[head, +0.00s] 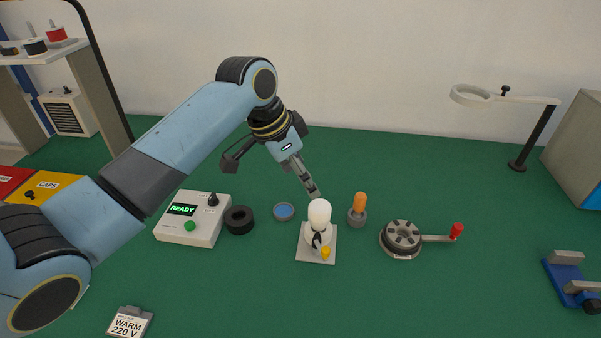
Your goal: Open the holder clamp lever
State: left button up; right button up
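The holder (303,252) is a pale square plate with a raised socket, near the middle of the green table. A white bulb (319,212) stands upright in it. A dark clamp part (317,240) sits at the front of the socket, and a yellow-tipped lever (325,253) is beside it, low at the front. Whether the clamp is open or closed is too small to tell. My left gripper (273,183) is open and empty, behind and above the bulb to the left. One finger points down toward the bulb's top, seemingly apart from it. My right gripper is not in view.
An orange-topped piece (360,202) stands close right of the holder. A round reel with a red-handled crank (401,238) is farther right. A blue-centred dish (284,212), black ring (239,220) and READY box (196,229) lie left. The table in front of the holder is clear.

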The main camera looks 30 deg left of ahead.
aim_at(325, 250)
jog(key=k, duration=1.5)
